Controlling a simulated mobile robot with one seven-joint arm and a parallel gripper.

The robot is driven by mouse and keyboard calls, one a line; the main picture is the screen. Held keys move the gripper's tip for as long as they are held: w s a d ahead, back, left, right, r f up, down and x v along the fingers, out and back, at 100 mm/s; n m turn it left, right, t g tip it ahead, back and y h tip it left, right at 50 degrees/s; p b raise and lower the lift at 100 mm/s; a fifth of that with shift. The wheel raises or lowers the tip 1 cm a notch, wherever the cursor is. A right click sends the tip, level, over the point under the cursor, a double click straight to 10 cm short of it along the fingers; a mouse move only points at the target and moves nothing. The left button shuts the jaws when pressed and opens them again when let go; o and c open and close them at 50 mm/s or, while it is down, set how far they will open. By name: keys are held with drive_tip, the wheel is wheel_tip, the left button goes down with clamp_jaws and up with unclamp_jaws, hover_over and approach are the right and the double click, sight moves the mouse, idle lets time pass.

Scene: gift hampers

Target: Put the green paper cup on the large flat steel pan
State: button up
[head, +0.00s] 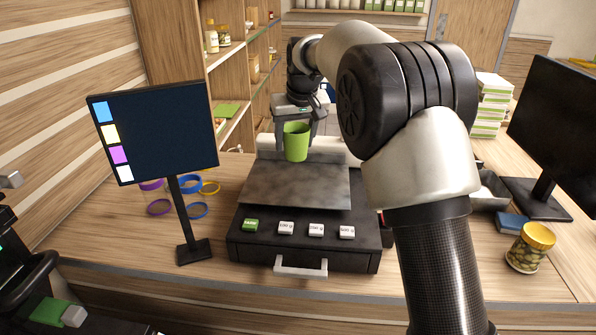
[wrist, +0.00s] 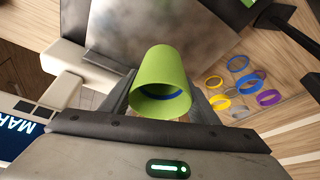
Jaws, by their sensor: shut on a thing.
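The green paper cup (head: 296,142) hangs upright between the fingers of my gripper (head: 298,124). The gripper is shut on it. In the wrist view the cup (wrist: 162,80) sits between the two fingers (wrist: 160,100), with a dark blue patch inside its mouth. The large flat steel pan (head: 295,186) is the grey plate on top of the black scale. The cup shows over the pan's back edge in the head view. The pan also shows in the wrist view (wrist: 130,35), beyond the cup. The cup looks held above the pan, apart from it.
The black scale (head: 305,240) has several buttons and a white front handle (head: 301,267). A screen on a stand (head: 155,125) is at left, with coloured rings (head: 190,184) behind it. A jar (head: 530,247) and a dark monitor (head: 555,130) are at right.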

sight(295, 156)
drive_tip(key=f, duration=0.4)
drive_tip(key=shift+s+f, duration=0.3)
drive_tip(key=shift+f, duration=2.4)
drive_tip(key=shift+f, duration=0.15)
drive_tip(key=shift+f, duration=0.15)
drive_tip(key=o, duration=1)
drive_tip(key=shift+r, duration=0.2)
